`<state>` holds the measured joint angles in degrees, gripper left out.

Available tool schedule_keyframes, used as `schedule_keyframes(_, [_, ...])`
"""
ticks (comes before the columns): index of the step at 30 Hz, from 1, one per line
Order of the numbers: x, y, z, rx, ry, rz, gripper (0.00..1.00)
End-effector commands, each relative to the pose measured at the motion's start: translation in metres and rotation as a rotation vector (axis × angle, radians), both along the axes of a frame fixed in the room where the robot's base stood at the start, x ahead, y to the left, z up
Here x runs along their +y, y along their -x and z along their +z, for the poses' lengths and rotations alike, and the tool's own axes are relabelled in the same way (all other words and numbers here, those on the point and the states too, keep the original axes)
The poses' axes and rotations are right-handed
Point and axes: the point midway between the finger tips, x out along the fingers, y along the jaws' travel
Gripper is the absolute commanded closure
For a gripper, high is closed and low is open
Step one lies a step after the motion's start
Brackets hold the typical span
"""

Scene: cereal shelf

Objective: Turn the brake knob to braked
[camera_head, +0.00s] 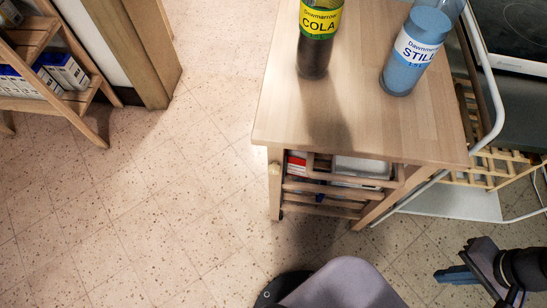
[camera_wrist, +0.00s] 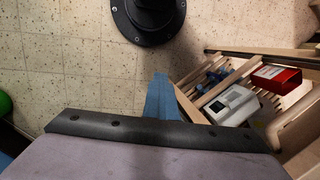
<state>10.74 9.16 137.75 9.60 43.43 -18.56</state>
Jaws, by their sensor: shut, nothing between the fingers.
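A small pale round knob (camera_head: 274,169) sits on the front of the wooden cart's left leg, just under the top. It looks like the brake knob, but its setting is too small to read. The wooden cart (camera_head: 285,120) stands right of centre in the head view. My gripper (camera_head: 455,275) is at the lower right of the head view, its blue fingers pointing left, shut and empty. It is well to the right of and apart from the knob. In the wrist view the blue fingers (camera_wrist: 165,98) are together, beside the cart's slatted shelf; the knob cannot be made out there.
A cola bottle (camera_head: 315,55) and a blue still-water bottle (camera_head: 410,62) stand on the cart. A red box (camera_wrist: 277,78) and a white item (camera_wrist: 232,104) lie on its lower shelf. A white-framed rack (camera_head: 480,205) adjoins the cart's right side. The tiled floor (camera_head: 130,220) at left is clear.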

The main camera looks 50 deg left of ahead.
Motion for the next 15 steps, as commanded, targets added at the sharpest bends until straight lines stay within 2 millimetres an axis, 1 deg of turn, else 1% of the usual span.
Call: schedule_keyframes(15, [-0.004,-0.004,-0.019,0.03,-0.031,-0.001,1.0])
